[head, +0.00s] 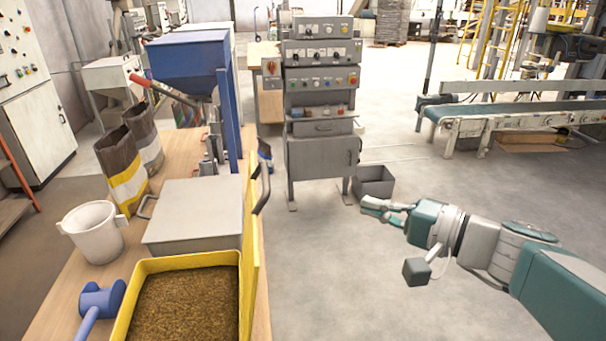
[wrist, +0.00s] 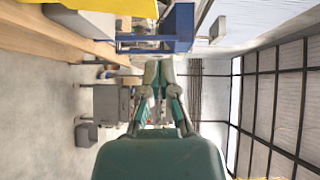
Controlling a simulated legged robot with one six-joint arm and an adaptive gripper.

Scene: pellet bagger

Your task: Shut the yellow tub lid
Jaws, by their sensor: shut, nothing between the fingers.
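The yellow tub (head: 135,295) stands at the front of the wooden bench, full of brown pellets. Its yellow lid (head: 250,262) stands up on edge along the tub's right side, so the tub is open. A dark handle (head: 262,185) sticks out near the lid's far end. In the wrist view a yellow surface (wrist: 110,6) shows along the top edge. My gripper (head: 364,205) is shut and empty, out over the floor to the right of the lid and apart from it. It also shows in the wrist view (wrist: 158,65).
A grey box (head: 195,212) stands just behind the tub. A white jug (head: 92,232) and a blue scoop (head: 100,300) are to its left. A blue hopper (head: 190,60) and a grey control cabinet (head: 322,100) stand behind. The floor between bench and arm is clear.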

